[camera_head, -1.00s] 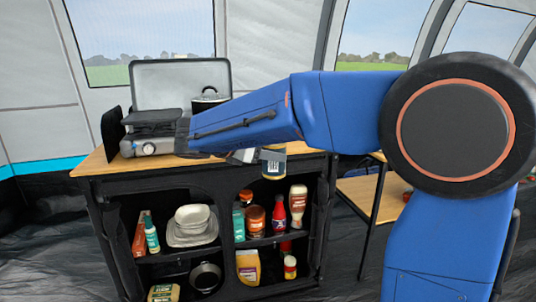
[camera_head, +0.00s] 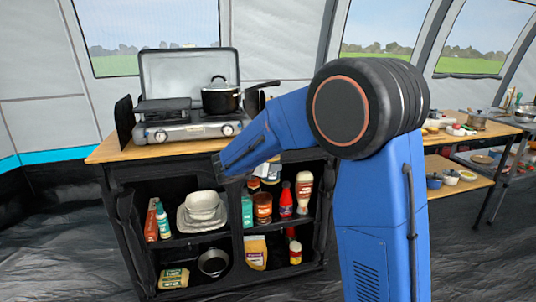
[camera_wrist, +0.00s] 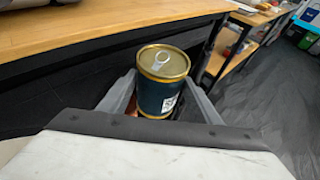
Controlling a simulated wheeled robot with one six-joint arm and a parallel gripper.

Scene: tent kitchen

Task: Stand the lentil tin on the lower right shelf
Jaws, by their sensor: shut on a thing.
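The lentil tin (camera_wrist: 160,88) is a dark blue-green can with gold rims, a ring-pull lid and a white label patch. My gripper (camera_wrist: 161,80) is shut on it, one finger on each side, and the lid faces up in the wrist view. In the head view the gripper is in front of the cupboard, below the worktop edge, and my arm partly hides it. The lower right shelf (camera_head: 277,265) holds a yellow packet (camera_head: 256,253) at left and a red-and-white bottle (camera_head: 295,252) at right. A gap shows between them.
Bowls (camera_head: 203,206) stand left of the divider. A stove (camera_head: 185,128) with a pot (camera_head: 220,98) stands on the worktop (camera_head: 118,150).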

